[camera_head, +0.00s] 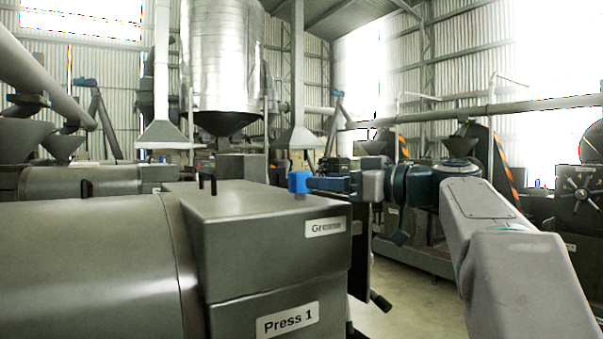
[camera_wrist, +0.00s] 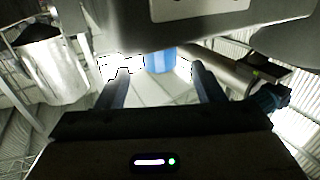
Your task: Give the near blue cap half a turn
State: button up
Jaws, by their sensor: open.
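The near blue cap (camera_head: 299,182) sits at the right top edge of the grease box (camera_head: 265,215) on Press 1. It also shows in the wrist view (camera_wrist: 160,59), upper middle. My gripper (camera_head: 314,183) comes in level from the right in the head view, its fingertips at the cap. In the wrist view the two fingers are spread apart, with the cap between their tips and a gap on either side. The gripper is open and holds nothing. How deep the cap lies between the fingertips is hard to tell.
The grey Press 1 barrel (camera_head: 85,265) fills the lower left. A black lever (camera_head: 380,300) sticks out low at the press's right side. Other presses and a large silver tank (camera_head: 222,60) stand behind. Open floor shows right of Press 1.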

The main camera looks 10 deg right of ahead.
aim_at(301, 179)
jog(key=p+x, duration=0.2)
jog(key=x, duration=0.4)
jog(key=shift+w+a, duration=0.25)
jog(key=c, duration=0.9)
